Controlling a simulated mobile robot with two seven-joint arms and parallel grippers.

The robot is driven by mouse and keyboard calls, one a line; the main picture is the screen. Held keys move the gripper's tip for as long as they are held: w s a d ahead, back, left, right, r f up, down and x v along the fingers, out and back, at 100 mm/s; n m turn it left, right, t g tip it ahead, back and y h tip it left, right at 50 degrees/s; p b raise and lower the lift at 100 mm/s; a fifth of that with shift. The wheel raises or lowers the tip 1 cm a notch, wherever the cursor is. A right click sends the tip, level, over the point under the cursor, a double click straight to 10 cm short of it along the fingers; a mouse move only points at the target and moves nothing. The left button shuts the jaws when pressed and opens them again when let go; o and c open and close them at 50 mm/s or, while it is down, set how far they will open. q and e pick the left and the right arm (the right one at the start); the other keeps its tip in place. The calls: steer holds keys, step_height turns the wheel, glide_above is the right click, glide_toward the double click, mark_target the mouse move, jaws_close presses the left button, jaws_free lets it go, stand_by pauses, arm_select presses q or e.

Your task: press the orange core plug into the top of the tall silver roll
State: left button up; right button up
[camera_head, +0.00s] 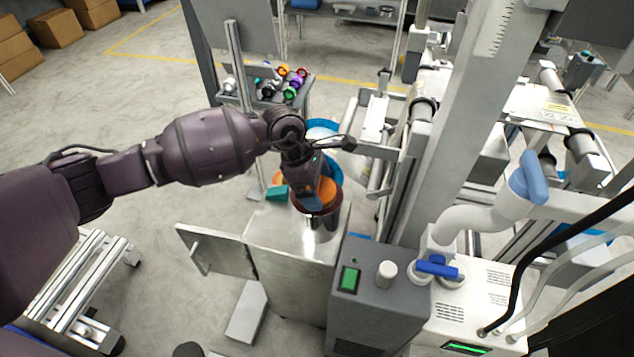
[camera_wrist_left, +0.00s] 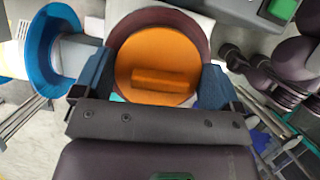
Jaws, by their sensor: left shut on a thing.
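My left gripper (camera_head: 316,197) points down over a metal cabinet and is shut on the orange core plug (camera_head: 327,187). In the left wrist view the plug (camera_wrist_left: 150,52) is a round orange disc with a raised bar across it, between the two blue fingers of the gripper (camera_wrist_left: 155,85). The tall silver roll (camera_head: 326,222) stands upright on the cabinet below the plug. A dark maroon rim (camera_wrist_left: 158,17) curves around the plug's far side. How deep the plug sits in the roll cannot be told. My right gripper is not in view.
The metal cabinet (camera_head: 288,245) has its door open to the left. A grey control box (camera_head: 375,310) with a green button stands close on the right. A blue-flanged reel (camera_wrist_left: 40,50) is beside the roll. Machine rollers and a post crowd the right; floor is open left.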

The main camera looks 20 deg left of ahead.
arm_select(q)
steer(key=o, duration=0.6)
steer(key=shift+o, duration=0.2)
steer(key=shift+p+v, duration=1.1)
steer(key=shift+v, duration=1.75)
steer(key=shift+p+v, duration=0.9)
steer(key=shift+v, duration=1.7)
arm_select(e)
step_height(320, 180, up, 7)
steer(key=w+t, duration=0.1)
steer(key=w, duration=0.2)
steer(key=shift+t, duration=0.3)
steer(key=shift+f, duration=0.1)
